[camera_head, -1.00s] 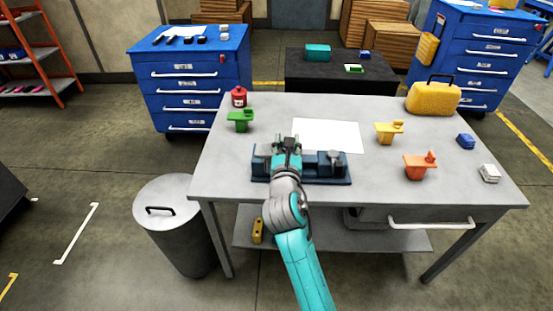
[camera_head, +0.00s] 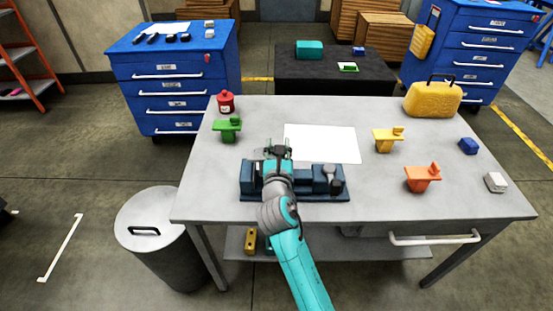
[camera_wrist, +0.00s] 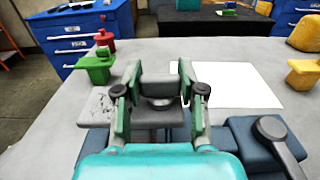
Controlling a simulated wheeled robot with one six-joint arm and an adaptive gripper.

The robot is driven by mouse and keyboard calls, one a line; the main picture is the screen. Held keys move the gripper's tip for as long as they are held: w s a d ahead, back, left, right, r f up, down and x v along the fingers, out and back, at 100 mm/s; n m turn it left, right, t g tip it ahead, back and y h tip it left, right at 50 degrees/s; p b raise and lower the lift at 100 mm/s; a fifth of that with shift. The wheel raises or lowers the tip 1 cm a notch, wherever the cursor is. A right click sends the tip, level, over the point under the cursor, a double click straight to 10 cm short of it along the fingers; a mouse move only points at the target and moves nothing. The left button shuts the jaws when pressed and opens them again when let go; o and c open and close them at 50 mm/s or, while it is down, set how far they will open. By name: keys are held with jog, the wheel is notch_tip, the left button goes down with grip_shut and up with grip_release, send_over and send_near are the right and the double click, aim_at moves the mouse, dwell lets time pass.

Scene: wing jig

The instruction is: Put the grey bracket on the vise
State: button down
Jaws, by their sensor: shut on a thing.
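The blue vise (camera_head: 313,191) stands on the table. In the wrist view its blue body (camera_wrist: 247,140) shows at the lower right. My gripper (camera_head: 277,151) is over the left part of the vise in the head view. In the wrist view, my gripper (camera_wrist: 160,86) has its two green fingers closed around an upright part of the grey bracket (camera_wrist: 140,112), whose flat plate lies below the fingertips. The bracket is over or at the vise. My wrist hides its underside, so I cannot tell whether it touches the jaws.
A green bracket (camera_head: 227,128) and a red canister (camera_head: 225,102) stand at the left. White paper (camera_head: 321,143) lies behind the vise. A yellow bracket (camera_head: 387,139), an orange bracket (camera_head: 423,178) and a yellow case (camera_head: 432,99) stand to the right. The table's front left is clear.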

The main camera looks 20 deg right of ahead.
jog(key=shift+f, duration=2.15)
jog(key=c, duration=0.7)
grip_release()
jog(key=shift+f, duration=0.15)
jog(key=shift+s+a, duration=0.1)
jog(key=shift+s, duration=0.05)
jog(key=v, duration=1.1)
jog(key=shift+s, duration=0.35)
